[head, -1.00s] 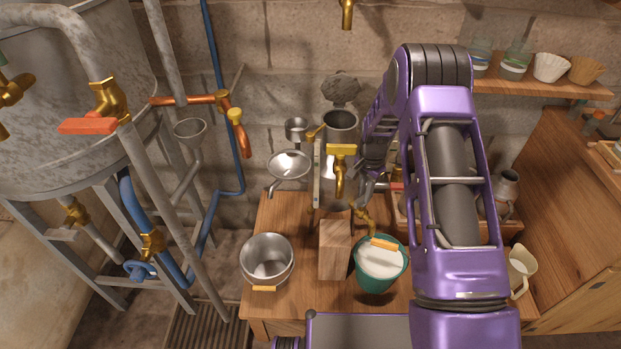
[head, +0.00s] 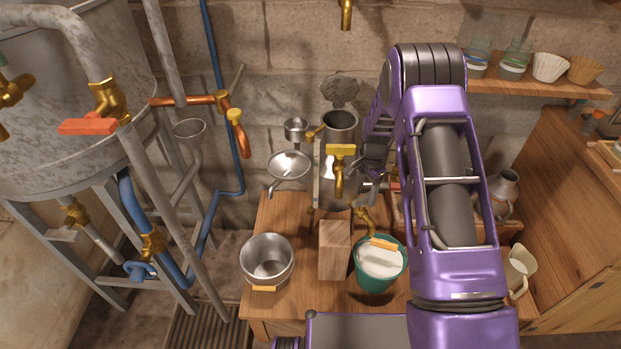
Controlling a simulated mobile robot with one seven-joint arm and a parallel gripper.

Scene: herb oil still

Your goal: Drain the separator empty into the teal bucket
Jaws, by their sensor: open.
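The teal bucket (head: 379,270) stands upright on the wooden table, with a pale surface inside and an orange grip at its rim. A grey metal vessel (head: 340,124), which looks like the separator, stands open-topped behind it, with a round lid-like disc raised at its back. Its lower part is mostly hidden. A brass tap and spout (head: 364,219) sits low, just above and behind the bucket. My gripper (head: 368,187) is open beside the vessel's lower right, above that spout. My arm partly hides it, and I cannot tell whether it touches anything.
A wooden block (head: 334,250) and a steel bucket (head: 267,262) stand left of the teal bucket. A brass tap with a yellow handle (head: 341,152) rises in front of the vessel. A funnel (head: 290,166) is to its left. A cream jug (head: 520,268) stands right of my arm.

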